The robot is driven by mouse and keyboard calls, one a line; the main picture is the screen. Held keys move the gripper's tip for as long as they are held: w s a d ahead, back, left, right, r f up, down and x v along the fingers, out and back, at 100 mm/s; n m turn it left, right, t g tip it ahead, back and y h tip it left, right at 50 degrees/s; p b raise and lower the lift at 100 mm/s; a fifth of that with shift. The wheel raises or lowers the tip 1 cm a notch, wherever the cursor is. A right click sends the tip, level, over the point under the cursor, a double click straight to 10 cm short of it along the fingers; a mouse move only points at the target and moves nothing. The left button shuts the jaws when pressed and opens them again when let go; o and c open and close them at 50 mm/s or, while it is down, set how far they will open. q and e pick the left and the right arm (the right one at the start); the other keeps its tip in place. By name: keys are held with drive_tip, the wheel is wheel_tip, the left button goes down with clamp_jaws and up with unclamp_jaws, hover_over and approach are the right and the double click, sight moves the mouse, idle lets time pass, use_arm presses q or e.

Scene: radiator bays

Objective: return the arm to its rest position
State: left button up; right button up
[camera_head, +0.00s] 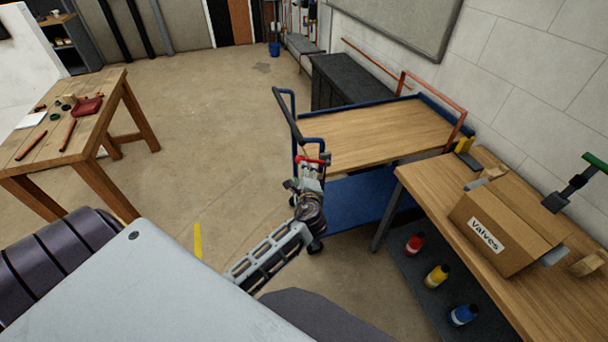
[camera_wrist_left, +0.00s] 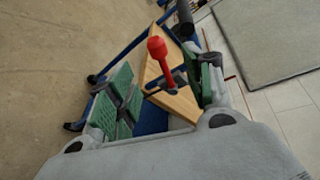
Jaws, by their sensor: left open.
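My left gripper (camera_head: 312,172) is at the near left corner of the blue trolley (camera_head: 341,202), beside its wooden top (camera_head: 385,130). In the left wrist view my left gripper (camera_wrist_left: 165,95) has its green-padded fingers spread apart. A red-handled item (camera_wrist_left: 157,50) with a dark crosspiece shows in the gap between them; the red part also shows in the head view (camera_head: 315,160). I cannot tell whether the item touches a finger or what supports it. My right gripper is not in view.
A workbench (camera_head: 415,185) at right holds a cardboard box (camera_head: 500,225) marked "Valves" and a green-handled tool (camera_head: 572,188). Several bottles (camera_head: 436,275) stand on its lower shelf. A wooden table (camera_head: 100,125) with tools stands at left. The floor (camera_head: 210,130) between is clear.

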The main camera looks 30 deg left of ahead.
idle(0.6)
use_arm(q)
drive_tip(key=w+d+f+n+h, duration=0.1)
drive_tip(key=d+f+n+h, duration=0.45)
drive_tip(key=f, duration=0.95)
drive_tip(key=s+d+f+n+g+h, duration=0.15)
drive_tip(key=s+f, duration=0.35)
drive_tip(key=f, duration=0.5)
drive_tip(key=s+d+f+n+g+h, duration=0.15)
drive_tip(key=s+f, duration=0.35)
drive_tip(key=f, duration=0.6)
drive_tip(key=s+a+f+n+g, duration=0.3)
drive_tip(key=s+f+g, duration=0.1)
drive_tip(key=s+f, duration=1.35)
drive_tip(key=s+f+g, duration=0.2)
drive_tip(key=s, duration=0.9)
drive_tip(key=s+d+f+n+g+b, duration=0.1)
drive_tip(key=s+f+g, duration=0.1)
drive_tip(key=s, duration=0.9)
drive_tip(key=shift+s+f, duration=0.2)
drive_tip(key=shift+f, duration=0.3)
